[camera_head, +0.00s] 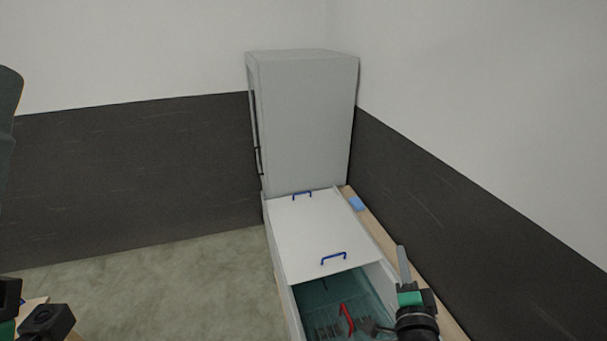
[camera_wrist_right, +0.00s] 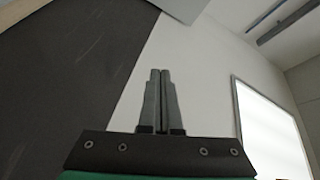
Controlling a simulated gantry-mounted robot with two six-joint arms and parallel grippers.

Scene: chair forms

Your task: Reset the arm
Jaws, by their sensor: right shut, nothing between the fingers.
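My right gripper (camera_head: 403,268) is raised at the lower right, over the right side of the open chest freezer, with its fingers pointing up. In the right wrist view its two fingers (camera_wrist_right: 160,76) stand side by side, shut, with nothing between them. Dark parts of my left arm show at the left edge of the head view; its fingertips cannot be made out.
The white chest freezer (camera_head: 315,232) has blue handles (camera_head: 333,258) and an open near part, where a wire basket with a red handle (camera_head: 346,318) shows. A tall grey cabinet (camera_head: 305,120) stands behind. Dark-panelled walls (camera_head: 440,190) close off the back and right. Open floor (camera_head: 180,285) lies left.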

